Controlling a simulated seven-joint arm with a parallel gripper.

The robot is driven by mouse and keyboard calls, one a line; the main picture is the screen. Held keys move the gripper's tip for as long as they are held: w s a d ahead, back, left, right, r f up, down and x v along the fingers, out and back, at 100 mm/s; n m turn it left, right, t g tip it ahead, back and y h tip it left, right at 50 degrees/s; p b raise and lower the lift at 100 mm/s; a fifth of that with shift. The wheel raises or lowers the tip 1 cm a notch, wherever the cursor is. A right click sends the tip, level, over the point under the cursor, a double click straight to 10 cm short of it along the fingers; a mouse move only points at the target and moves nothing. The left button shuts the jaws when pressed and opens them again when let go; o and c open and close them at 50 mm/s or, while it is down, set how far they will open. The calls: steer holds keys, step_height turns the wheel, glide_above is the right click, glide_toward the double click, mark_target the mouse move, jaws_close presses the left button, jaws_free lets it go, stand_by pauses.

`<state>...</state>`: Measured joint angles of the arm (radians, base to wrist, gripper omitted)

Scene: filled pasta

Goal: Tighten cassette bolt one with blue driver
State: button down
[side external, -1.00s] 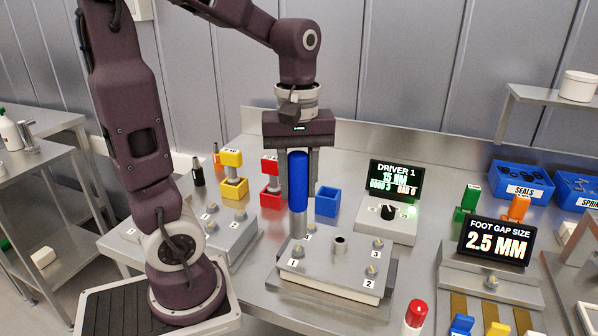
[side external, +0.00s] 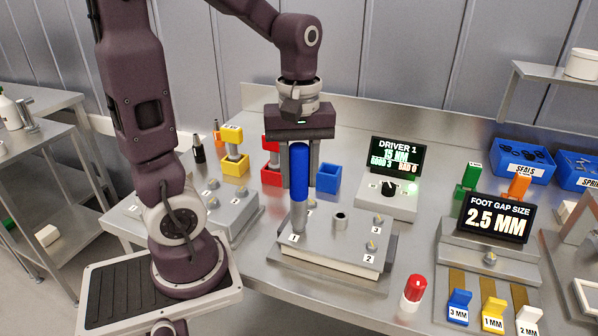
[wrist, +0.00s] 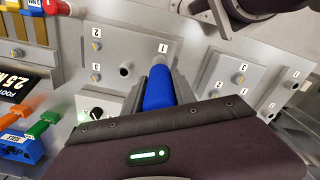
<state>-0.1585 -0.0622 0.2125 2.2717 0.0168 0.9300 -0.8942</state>
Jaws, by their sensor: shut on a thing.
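The blue driver (side external: 299,172) is upright in my gripper (side external: 299,160), which is shut on it. Its grey tip end stands at the cassette's corner by label 1; bolt one is hidden under it. The cassette plate (side external: 335,250) has bolts at labels 2 (side external: 370,246) and 3, and a round post in the middle. In the wrist view the blue driver (wrist: 158,88) sits between the fingers, its tip beside label 1. I cannot tell whether the tip is seated on the bolt. The driver display (side external: 397,155) reads DRIVER 1, 15 NM, good 3, bad 0.
The empty blue holder (side external: 328,176) is behind the driver. Red (side external: 271,172) and yellow (side external: 234,164) holders with drivers stand to its left. A second bolted plate (side external: 225,220) lies left. A red-capped bottle (side external: 414,290) stands at front right, near the foot gap display (side external: 497,218).

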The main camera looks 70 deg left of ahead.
mark_target(300, 145)
steer(key=shift+f, duration=0.9)
stand_by(1.8)
steer(key=shift+r, duration=2.5)
